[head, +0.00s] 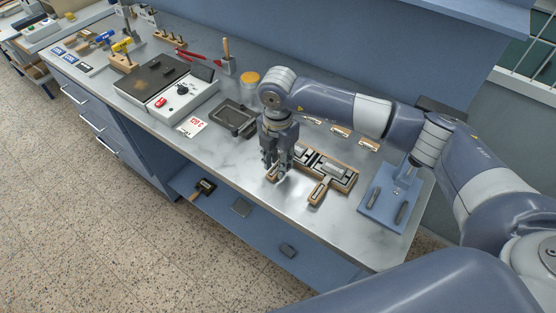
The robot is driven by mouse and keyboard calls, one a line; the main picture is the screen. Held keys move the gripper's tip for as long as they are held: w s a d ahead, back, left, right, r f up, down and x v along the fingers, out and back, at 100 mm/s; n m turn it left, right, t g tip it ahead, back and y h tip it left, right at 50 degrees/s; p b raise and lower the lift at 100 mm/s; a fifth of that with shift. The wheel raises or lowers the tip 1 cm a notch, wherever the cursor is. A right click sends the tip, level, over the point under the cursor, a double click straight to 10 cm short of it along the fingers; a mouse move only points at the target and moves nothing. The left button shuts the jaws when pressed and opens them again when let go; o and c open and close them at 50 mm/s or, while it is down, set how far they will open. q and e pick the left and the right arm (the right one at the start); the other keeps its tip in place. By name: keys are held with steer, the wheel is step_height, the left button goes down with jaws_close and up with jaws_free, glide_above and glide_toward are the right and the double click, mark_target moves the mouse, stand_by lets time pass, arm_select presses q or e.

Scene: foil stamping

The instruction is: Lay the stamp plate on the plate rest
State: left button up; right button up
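My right gripper (277,171) points down over the front of the bench, at the left end of a wooden-framed holder (345,180). Its fingers are around or just above a small wooden-handled piece there; I cannot tell whether they are closed on it. Metal blocks lie in the holder, and another wooden handle (319,194) sticks out toward the front edge. I cannot tell for sure which piece is the stamp plate. A dark shallow metal tray (234,119), perhaps the plate rest, stands to the left of the gripper. My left gripper is out of view.
A hot plate with a control box (182,97) stands on the left, with a 120 C card (191,126) before it. A blue stand (390,196) is at the right end, and a yellow-lidded jar (250,79) behind the tray. A lower shelf (262,226) holds small items.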

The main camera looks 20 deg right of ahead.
steer(key=shift+o, duration=0.7)
steer(key=shift+r, duration=0.1)
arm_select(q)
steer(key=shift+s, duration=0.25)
arm_select(e)
step_height(320, 180, up, 12)
